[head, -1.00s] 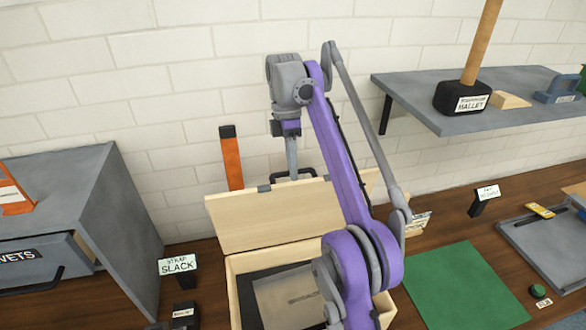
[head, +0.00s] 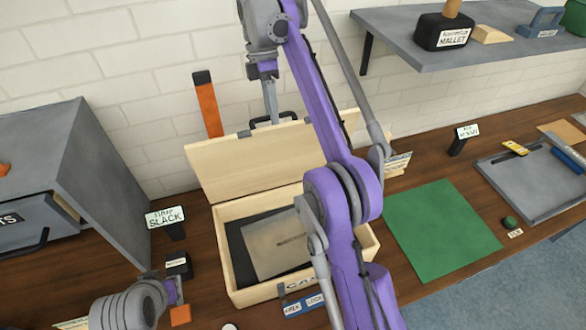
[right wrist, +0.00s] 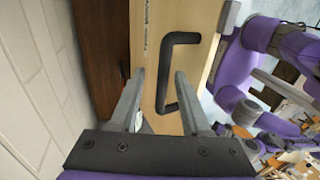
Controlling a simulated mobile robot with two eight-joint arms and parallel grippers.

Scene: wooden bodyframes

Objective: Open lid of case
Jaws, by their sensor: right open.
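The wooden case (head: 232,262) stands on the bench. Its lid (head: 245,160) is raised, leaning back toward the wall, and the interior shows a dark lining and a flat grey-beige piece. A black handle (head: 262,121) is on the lid's far side; it also shows in the right wrist view (right wrist: 168,72). My right gripper (head: 271,102) is behind the lid's top edge at the handle. In the right wrist view its fingers (right wrist: 160,90) are open, with part of the handle between them; contact is unclear. My left wrist (head: 130,306) shows at lower left; its fingers are not clear.
A grey cabinet (head: 75,150) stands left, and a strap slack sign (head: 165,217) stands beside the case. A shelf (head: 470,45) with a mallet is at upper right. A green mat (head: 440,230) and grey tray (head: 530,180) lie right. An orange bar (head: 208,105) stands behind.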

